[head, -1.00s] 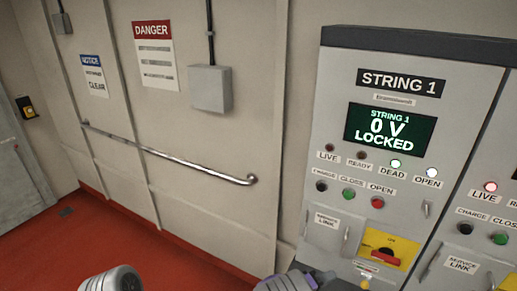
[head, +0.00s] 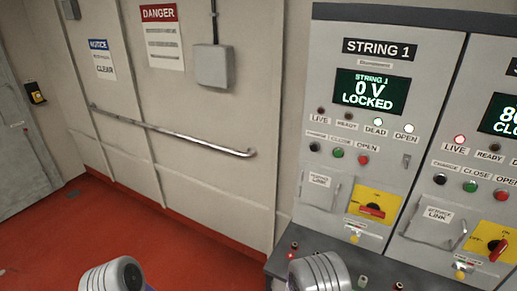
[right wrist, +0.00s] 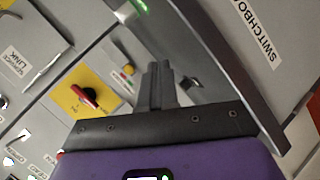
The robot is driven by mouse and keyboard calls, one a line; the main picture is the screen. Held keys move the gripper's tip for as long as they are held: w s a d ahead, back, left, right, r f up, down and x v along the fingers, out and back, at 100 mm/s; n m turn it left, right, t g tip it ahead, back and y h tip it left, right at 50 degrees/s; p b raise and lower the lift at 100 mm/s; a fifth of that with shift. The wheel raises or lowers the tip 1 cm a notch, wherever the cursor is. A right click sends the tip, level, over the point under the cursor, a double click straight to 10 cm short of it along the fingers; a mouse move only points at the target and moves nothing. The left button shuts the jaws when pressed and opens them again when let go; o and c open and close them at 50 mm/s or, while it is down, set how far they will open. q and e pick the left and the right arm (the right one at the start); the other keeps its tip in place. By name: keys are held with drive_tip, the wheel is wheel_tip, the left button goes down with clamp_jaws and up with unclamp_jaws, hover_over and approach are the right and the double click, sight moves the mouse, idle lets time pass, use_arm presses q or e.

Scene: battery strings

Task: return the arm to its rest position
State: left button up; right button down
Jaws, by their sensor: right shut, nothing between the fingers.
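My right gripper (right wrist: 159,72) shows in the right wrist view with its fingers together and nothing between them. It points across a grey cabinet front, apart from the yellow switch plate (right wrist: 72,103) with a red handle. In the head view, a rounded grey link of my right arm (head: 320,272) stands at the bottom centre, in front of the STRING 1 cabinet (head: 425,60); the right gripper itself is hidden there. A similar link of my left arm (head: 112,276) shows at the bottom left. My left gripper is out of view.
The STRING 1 display (head: 371,91) reads 0 V LOCKED, with its DEAD and OPEN lamps lit. The dark console ledge (head: 395,270) with small knobs lies close to my right arm. A wall handrail (head: 180,132) runs left. Red floor (head: 60,235) is clear there.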

drive_tip(key=s+a+f+m+g+y+b, duration=0.2)
drive_tip(key=s+a+f+y+b, duration=0.15)
drive_tip(key=s+f, duration=0.4)
drive_tip(key=s+a+f+m+g+y+b, duration=0.1)
drive_tip(key=s+a+f+g+y+b, duration=0.3)
drive_tip(key=f, duration=0.6)
use_arm(q)
wheel_tip(320, 180, down, 9)
drive_tip(key=b, duration=0.1)
drive_tip(key=shift+s, duration=0.4)
use_arm(e)
drive_tip(key=s+a+m+g+y, duration=0.1)
drive_tip(key=s+a+y, duration=0.1)
drive_tip(key=s, duration=0.4)
drive_tip(key=s+a+f+m+y, duration=0.1)
drive_tip(key=s+a+m+y, duration=0.1)
drive_tip(key=s, duration=0.5)
drive_tip(key=shift+a+f+g+y, duration=0.3)
drive_tip(key=shift+a+g+y, duration=0.1)
drive_tip(key=shift+a+y, duration=0.45)
drive_tip(key=shift+d, duration=0.2)
